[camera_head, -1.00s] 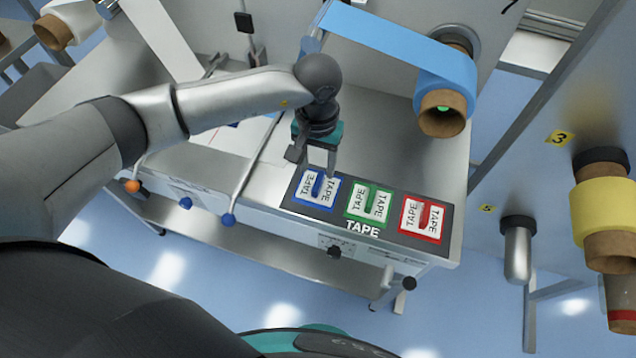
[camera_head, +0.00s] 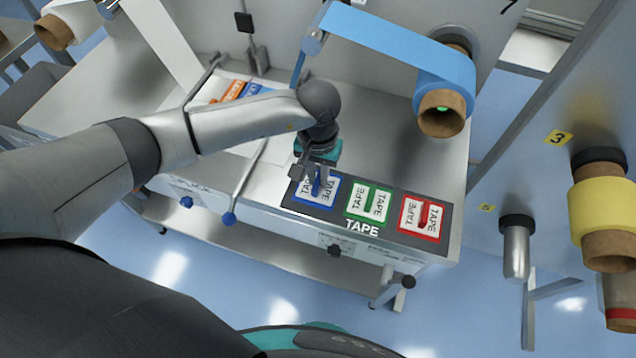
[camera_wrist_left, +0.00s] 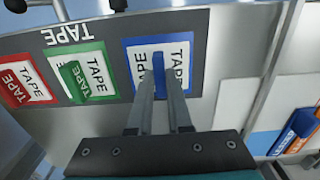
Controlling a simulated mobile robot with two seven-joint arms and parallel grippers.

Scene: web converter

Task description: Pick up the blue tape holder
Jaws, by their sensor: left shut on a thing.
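The blue tape holder (camera_head: 316,187) is a small upright blue piece at the middle of the blue-framed TAPE square on the dark panel. In the left wrist view it shows as a narrow blue bar (camera_wrist_left: 158,68) between the fingers. My left gripper (camera_head: 320,177) reaches down over it from above. In the left wrist view the fingers (camera_wrist_left: 160,92) are shut on the holder, one on each side, and partly hide the square's lettering. The holder still appears to be at its square; whether it is lifted at all I cannot tell. My right gripper is out of view.
The green holder (camera_head: 376,203) and red holder (camera_head: 424,216) sit to the right on the same panel. A blue film roll (camera_head: 447,85) overhangs the steel table behind. Orange and blue items (camera_head: 238,90) lie on a pale sheet at the left.

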